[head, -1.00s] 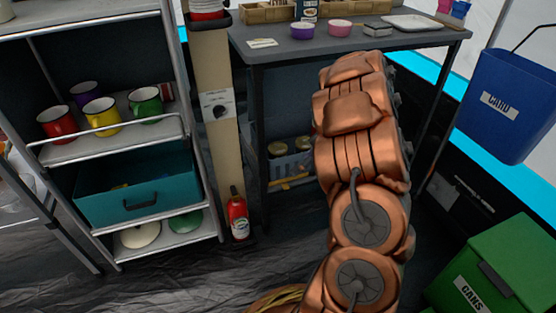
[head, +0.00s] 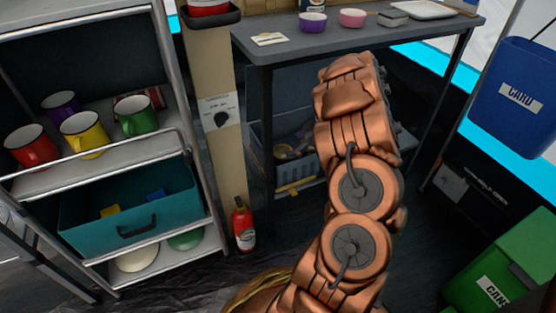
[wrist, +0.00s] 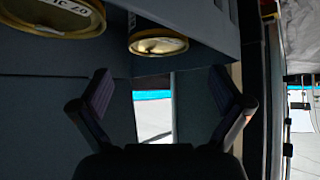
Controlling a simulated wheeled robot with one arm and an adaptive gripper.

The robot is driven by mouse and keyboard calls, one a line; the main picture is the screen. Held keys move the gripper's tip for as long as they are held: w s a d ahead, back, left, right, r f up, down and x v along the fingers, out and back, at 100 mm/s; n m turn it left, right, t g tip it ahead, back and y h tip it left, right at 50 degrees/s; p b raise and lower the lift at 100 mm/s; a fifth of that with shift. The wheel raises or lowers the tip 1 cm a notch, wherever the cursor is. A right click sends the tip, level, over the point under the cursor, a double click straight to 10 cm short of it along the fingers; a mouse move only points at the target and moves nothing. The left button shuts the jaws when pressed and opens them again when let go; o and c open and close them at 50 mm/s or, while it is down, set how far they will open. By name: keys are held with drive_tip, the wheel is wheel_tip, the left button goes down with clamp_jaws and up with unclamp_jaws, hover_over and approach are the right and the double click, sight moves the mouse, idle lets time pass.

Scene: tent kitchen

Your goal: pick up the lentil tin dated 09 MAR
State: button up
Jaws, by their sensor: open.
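Two tins with gold-coloured ends show at the top of the wrist view, a left tin (wrist: 62,22) and a right tin (wrist: 158,42). The left one carries a pale label with print that is cut off by the frame edge, and I cannot read a full date. The right one's label is only partly in view. My gripper (wrist: 164,95) is open and empty, its fingers apart below the tins in that view and touching neither. In the head view my arm hides the gripper, and a grey crate (head: 305,166) stands on the low shelf under the table.
The grey table (head: 350,42) stands above the crate, with a leg at its left front. A post (head: 208,80) and a red extinguisher (head: 243,225) stand left of it. A shelf unit with mugs is further left. A green bin (head: 505,265) and blue bin (head: 515,95) are right.

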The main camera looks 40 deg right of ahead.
sight(282, 151)
drive_tip(key=shift+w+a+f+b, duration=0.1)
drive_tip(key=shift+w+f+b, duration=0.2)
drive_tip(key=shift+f, duration=0.25)
drive_tip(key=shift+w+f+b, duration=0.2)
drive_tip(key=shift+w+f, duration=0.05)
drive_tip(key=shift+f, duration=0.25)
drive_tip(key=shift+b+x, duration=0.85)
drive_tip(key=shift+x, duration=1.25)
drive_tip(key=shift+c, duration=0.2)
drive_tip(key=c, duration=1.7)
drive_tip(key=shift+c, duration=0.2)
